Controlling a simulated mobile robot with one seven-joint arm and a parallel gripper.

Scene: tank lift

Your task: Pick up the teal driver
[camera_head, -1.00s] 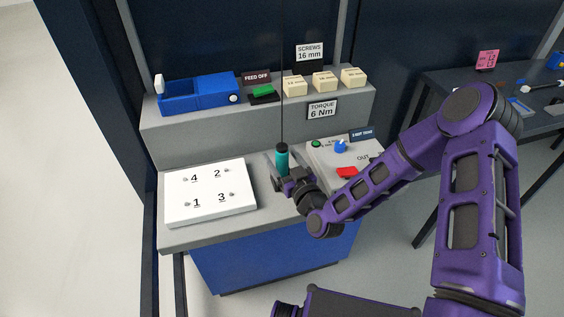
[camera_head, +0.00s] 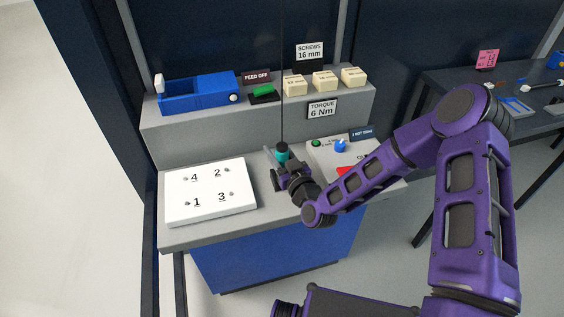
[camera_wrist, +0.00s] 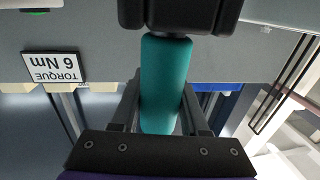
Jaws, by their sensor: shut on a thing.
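The teal driver (camera_head: 282,154) hangs upright on a thin dark cable above the grey bench, right of the white numbered plate. In the head view its black top and a little teal show, and my gripper (camera_head: 278,169) covers the lower part. In the wrist view the teal body (camera_wrist: 166,75) stands between the two fingers (camera_wrist: 160,112), with a dark cap at the top of the picture. My gripper is shut on the driver. The driver's tip is hidden.
The white plate (camera_head: 210,212) with numbers 1 to 4 lies left of my gripper. A control box (camera_head: 325,155) with green, blue and red controls stands close on the right. A raised shelf (camera_head: 200,138) behind carries a blue feeder (camera_head: 200,94) and cream boxes (camera_head: 324,82).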

